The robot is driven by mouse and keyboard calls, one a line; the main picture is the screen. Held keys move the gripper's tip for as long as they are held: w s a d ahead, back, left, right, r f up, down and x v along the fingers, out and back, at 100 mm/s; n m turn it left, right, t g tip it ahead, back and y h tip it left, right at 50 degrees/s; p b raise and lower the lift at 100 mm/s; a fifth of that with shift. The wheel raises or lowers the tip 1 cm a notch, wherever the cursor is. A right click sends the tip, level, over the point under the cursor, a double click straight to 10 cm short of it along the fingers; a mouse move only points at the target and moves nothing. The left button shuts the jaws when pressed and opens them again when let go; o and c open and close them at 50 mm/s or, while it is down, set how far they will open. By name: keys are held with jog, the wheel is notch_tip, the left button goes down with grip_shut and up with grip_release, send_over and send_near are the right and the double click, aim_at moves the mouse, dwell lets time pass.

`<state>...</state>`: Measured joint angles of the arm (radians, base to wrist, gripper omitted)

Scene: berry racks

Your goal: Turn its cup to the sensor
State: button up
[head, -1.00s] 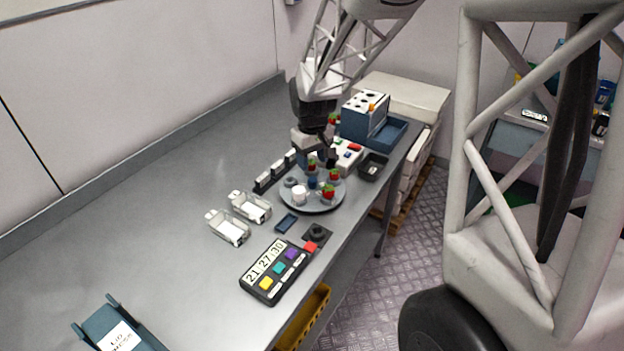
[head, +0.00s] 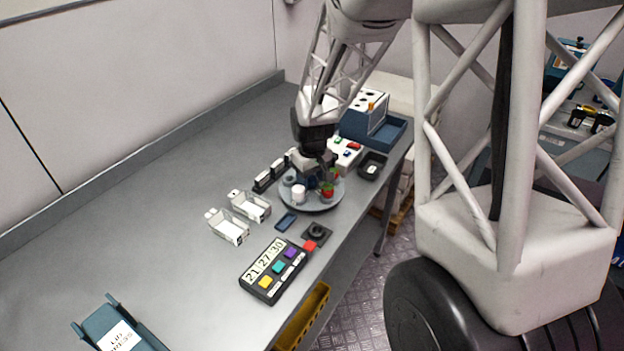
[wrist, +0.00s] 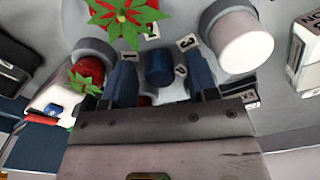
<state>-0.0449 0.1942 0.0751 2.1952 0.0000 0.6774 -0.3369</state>
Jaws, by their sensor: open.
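A round grey plate (head: 312,207) carries a white cup (head: 298,193), red berries with green leaves (head: 327,189) and a blue post at its middle. In the wrist view the blue post (wrist: 160,68) stands between the two dark fingers of my gripper (wrist: 161,75), which is open around it; contact cannot be told. The white cup (wrist: 243,45) is at right there, a leafy berry (wrist: 125,18) at the top and another berry (wrist: 86,72) at left. Small number tags ring the post. In the head view my gripper (head: 311,177) is low over the plate. I cannot tell which item is the sensor.
A black panel with coloured keys (head: 274,270), a small blue tray (head: 286,222) and a black round device (head: 317,233) lie in front. Clear boxes (head: 229,228) stand left. A white box with buttons (head: 345,155) and a dark bin (head: 371,167) stand behind.

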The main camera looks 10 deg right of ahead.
jog(key=shift+f, duration=0.25)
grip_shut()
